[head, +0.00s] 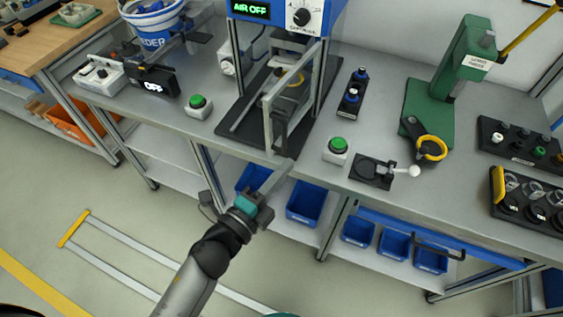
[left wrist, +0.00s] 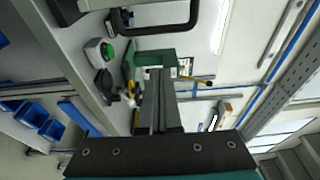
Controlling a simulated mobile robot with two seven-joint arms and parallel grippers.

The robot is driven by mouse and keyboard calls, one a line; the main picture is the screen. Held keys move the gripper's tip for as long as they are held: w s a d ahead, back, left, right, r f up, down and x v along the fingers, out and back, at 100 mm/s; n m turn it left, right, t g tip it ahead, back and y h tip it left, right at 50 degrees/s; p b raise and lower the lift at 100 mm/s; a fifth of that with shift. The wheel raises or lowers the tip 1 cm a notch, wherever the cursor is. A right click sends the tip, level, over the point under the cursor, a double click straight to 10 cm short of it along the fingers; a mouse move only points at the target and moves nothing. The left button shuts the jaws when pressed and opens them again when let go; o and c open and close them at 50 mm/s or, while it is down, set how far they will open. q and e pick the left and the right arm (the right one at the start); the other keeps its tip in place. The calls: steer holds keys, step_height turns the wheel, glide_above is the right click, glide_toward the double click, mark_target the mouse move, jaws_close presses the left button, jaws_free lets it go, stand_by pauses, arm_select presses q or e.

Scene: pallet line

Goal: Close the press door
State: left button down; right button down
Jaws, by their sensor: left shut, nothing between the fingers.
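The press (head: 262,14) has a blue head reading AIR OFF and stands on a dark base plate. Its door (head: 268,122), a metal-framed panel, stands open and projects toward the table's front edge. A dark handle (head: 281,133) is on the door; a black U-shaped handle (left wrist: 150,29) shows at the top of the left wrist view. My left gripper (head: 288,165) is shut and empty, its fingers pointing up toward the door's lower front corner. In the left wrist view its fingers (left wrist: 160,80) are together, apart from the handle in the picture. My right gripper is out of view.
Green buttons (head: 198,103) (head: 337,145) stand on both sides of the press. A lever box (head: 372,172) and a green hand press (head: 440,85) stand to the right. Blue bins (head: 304,203) sit below the table top.

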arm_select(q)
steer(key=x, duration=0.9)
steer(key=shift+s+a+p, duration=0.25)
steer(key=shift+a+p, duration=0.05)
steer(key=shift+a, duration=0.75)
steer(key=shift+s+a+p, duration=0.2)
steer(key=shift+a+p, duration=0.1)
steer(key=shift+a, duration=0.75)
steer(key=shift+a, duration=0.1)
